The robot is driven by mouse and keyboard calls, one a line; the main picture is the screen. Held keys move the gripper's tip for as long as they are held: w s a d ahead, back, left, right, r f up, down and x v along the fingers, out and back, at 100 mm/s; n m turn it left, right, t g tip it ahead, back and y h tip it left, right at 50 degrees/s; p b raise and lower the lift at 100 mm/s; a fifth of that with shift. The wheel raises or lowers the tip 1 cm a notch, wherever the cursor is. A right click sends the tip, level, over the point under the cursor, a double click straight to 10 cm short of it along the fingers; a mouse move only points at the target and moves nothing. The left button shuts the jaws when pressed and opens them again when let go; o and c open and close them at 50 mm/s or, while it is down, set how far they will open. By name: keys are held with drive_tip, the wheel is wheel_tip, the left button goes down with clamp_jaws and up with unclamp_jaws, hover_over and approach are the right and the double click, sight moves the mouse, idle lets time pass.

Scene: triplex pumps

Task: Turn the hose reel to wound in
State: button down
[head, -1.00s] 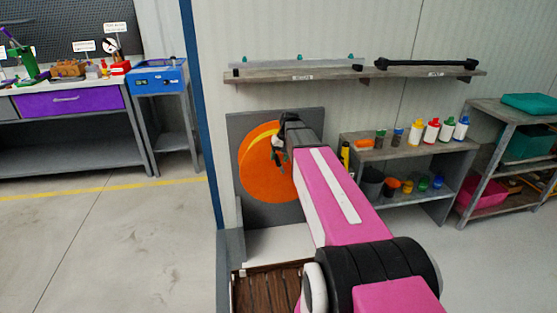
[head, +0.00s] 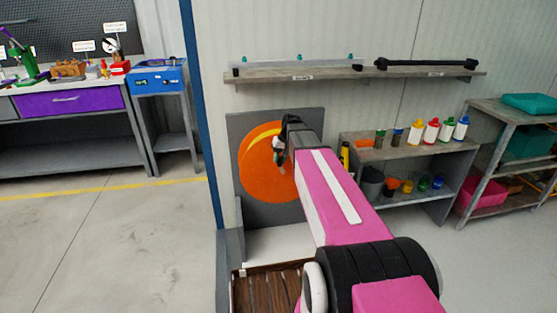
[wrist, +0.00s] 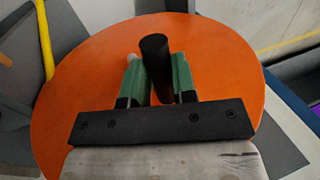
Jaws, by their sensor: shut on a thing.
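The hose reel (head: 262,180) is a large orange disc on a grey backing panel (head: 240,127), left of the middle in the head view. In the wrist view the orange disc (wrist: 85,75) fills most of the picture. A black cylindrical handle (wrist: 155,52) stands out from the disc. My gripper (wrist: 157,82) has green fingers, one on each side of this handle, and is shut on it. In the head view my gripper (head: 280,155) is at the disc's upper right, and my arm hides the disc's right side and the handle.
A wall shelf (head: 300,77) is above the reel. A low shelf with bottles (head: 432,130) stands to the right. A brown slatted crate (head: 265,290) is on the floor below. The floor to the left (head: 110,240) is clear.

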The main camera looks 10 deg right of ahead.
drive_tip(key=shift+d+y, duration=2.9)
drive_tip(key=shift+d, duration=1.05)
drive_tip(key=d+f, duration=0.7)
drive_tip(key=f, duration=0.4)
drive_tip(key=shift+d+f, duration=0.15)
drive_tip(key=shift+f, duration=0.15)
drive_tip(key=c, duration=0.9)
unclamp_jaws()
